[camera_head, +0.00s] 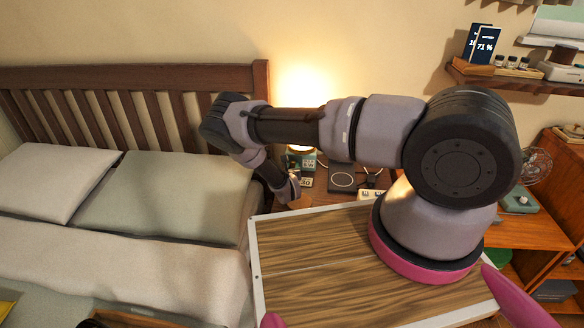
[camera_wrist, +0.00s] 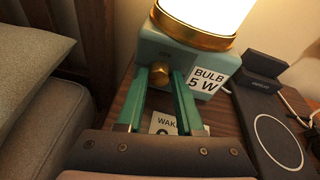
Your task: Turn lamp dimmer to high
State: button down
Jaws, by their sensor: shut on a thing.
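The lamp (camera_wrist: 200,56) has a teal base, a brass ring and a brightly glowing shade. A white label on its base reads "BULB 5 W". A round brass dimmer knob (camera_wrist: 159,75) sits on the front of the base. My gripper (camera_wrist: 160,80) has its two green fingers closed on either side of this knob. In the head view, the lamp base (camera_head: 300,160) shows behind my arm on the bedside table; the knob and fingertips cannot be made out there.
A dark charging pad (camera_wrist: 274,135) lies right of the lamp. A card reading "WAK" (camera_wrist: 163,121) lies below the fingers, partly hidden. The bed (camera_head: 160,195) is at left, with its slatted headboard behind. A wall shelf (camera_head: 515,80) and wooden shelving are at right.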

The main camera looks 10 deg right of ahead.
jog(key=shift+d+m+t+y, duration=0.1)
jog(key=shift+m+t+y, duration=0.4)
jog(key=shift+m, duration=0.7)
jog(key=c, duration=0.5)
grip_release()
jog(key=shift+c, duration=0.2)
jog(key=shift+s, duration=0.1)
jog(key=v, duration=1)
jog(key=shift+s+r, duration=0.25)
jog(key=shift+s, duration=0.1)
